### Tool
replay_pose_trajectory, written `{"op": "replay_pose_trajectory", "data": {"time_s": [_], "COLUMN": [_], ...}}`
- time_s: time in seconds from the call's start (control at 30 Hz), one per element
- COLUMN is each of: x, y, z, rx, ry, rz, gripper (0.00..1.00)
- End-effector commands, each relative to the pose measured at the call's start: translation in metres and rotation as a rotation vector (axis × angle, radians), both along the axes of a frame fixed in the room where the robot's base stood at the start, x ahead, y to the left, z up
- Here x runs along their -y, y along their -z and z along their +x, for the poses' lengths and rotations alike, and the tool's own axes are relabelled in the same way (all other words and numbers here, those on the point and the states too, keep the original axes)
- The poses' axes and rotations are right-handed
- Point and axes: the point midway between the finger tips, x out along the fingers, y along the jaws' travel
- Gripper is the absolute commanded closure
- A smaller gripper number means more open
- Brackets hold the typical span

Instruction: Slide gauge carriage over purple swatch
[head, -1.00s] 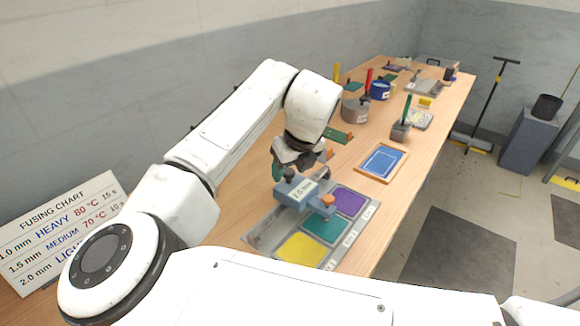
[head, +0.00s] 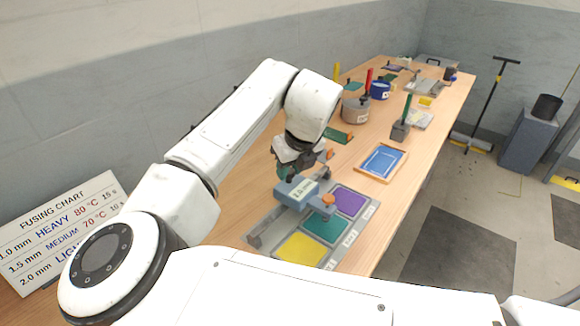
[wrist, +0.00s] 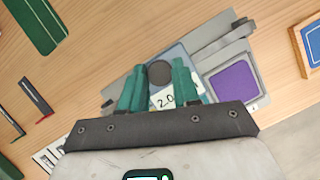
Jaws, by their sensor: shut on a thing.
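The gauge carriage (head: 300,190) is a blue-grey block with a 2.0 mm label and an orange-tipped arm. It sits on the grey swatch plate (head: 262,238). Its orange tip (head: 328,199) shows near the border between the teal swatch (head: 325,228) and the purple swatch (head: 349,201). The yellow swatch (head: 300,249) is nearest me. In the wrist view, my gripper (wrist: 158,70) has its green fingers on either side of the carriage's dark round knob (wrist: 160,74), shut on it. The purple swatch (wrist: 232,82) is uncovered, right of the fingers.
A blue framed panel (head: 382,162) lies right of the plate. A grey pot (head: 355,108), a blue tub (head: 380,90) and a green-handled block (head: 401,130) stand farther along the bench. A fusing chart (head: 60,232) stands at left.

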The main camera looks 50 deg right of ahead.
Motion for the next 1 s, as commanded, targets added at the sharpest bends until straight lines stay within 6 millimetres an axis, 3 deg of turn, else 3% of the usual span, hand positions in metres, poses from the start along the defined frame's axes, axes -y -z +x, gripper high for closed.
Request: {"op": "replay_pose_trajectory", "data": {"time_s": [0.13, 0.5, 0.93, 0.97, 1.0], "x": [0.018, 0.091, 0.101, 0.101, 0.101], "y": [-0.002, -0.003, -0.002, -0.002, -0.002], "z": [0.001, 0.004, 0.005, 0.005, 0.005], "rx": [-0.001, 0.002, 0.006, 0.007, 0.006], "ry": [0.003, 0.001, 0.0, 0.0, 0.001], "rz": [-0.002, -0.003, -0.007, -0.007, -0.007], "gripper": [1.0, 1.0, 1.0, 0.66, 0.62]}}
